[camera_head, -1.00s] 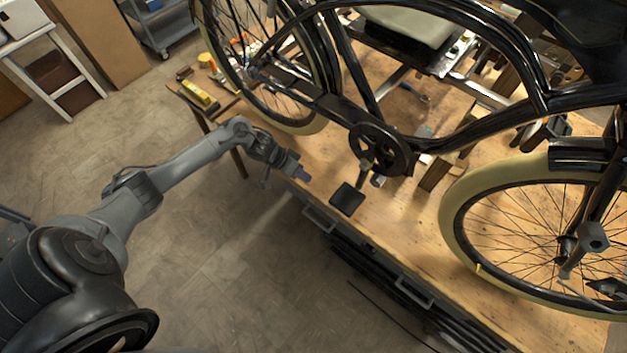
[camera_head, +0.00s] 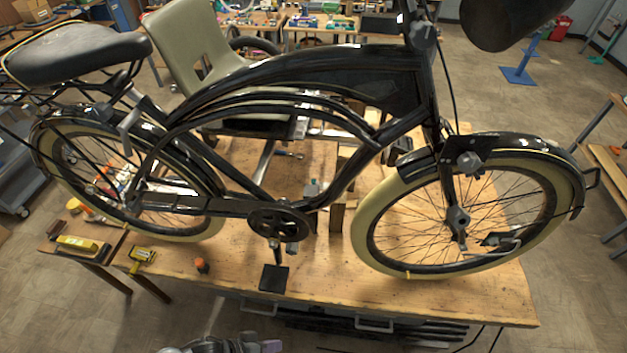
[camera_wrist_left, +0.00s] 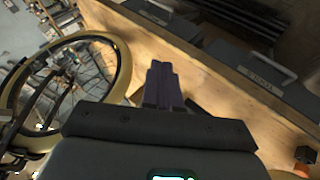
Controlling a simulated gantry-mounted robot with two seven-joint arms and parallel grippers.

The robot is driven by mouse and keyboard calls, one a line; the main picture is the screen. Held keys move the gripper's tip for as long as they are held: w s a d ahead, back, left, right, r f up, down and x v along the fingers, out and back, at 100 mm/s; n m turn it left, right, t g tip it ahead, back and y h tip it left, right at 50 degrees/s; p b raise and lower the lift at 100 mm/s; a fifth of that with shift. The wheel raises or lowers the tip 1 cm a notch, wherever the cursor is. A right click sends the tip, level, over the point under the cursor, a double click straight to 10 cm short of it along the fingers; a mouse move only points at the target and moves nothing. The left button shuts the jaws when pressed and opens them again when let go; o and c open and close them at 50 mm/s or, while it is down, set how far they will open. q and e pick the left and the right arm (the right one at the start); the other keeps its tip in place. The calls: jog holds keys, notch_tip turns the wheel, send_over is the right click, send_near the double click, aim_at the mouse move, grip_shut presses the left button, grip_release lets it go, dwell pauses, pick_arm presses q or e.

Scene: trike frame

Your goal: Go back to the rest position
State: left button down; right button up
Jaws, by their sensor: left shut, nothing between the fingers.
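My left gripper (camera_head: 268,346) shows only in part at the bottom edge of the head view, in front of the workbench. In the left wrist view its purple-grey fingers (camera_wrist_left: 162,88) are together with nothing between them. The black bicycle (camera_head: 290,105) stands over the wooden workbench (camera_head: 330,280), with its pedal (camera_head: 273,278) near the bench's front edge. The gripper is apart from the bicycle and the bench. My right gripper is in neither view now.
Bench drawers with handles (camera_head: 375,324) face the gripper. A small orange-topped item (camera_head: 201,265) and a yellow tool (camera_head: 142,256) lie on the bench's left part. Open floor (camera_head: 120,325) lies in front at left. A grey-green chair (camera_head: 195,45) stands behind the bicycle.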

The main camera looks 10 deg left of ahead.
pick_arm(q)
notch_tip(320, 180, up, 15)
jog(key=t+y+p, duration=0.2)
jog(key=y, duration=0.3)
jog(key=s+a+r+m+g+y, duration=0.2)
jog(key=s+a+r+g, duration=0.1)
jog(key=s+a, duration=0.2)
jog(key=shift+s+a+r+g, duration=0.2)
jog(key=shift+a+g, duration=0.1)
jog(key=shift+a, duration=0.3)
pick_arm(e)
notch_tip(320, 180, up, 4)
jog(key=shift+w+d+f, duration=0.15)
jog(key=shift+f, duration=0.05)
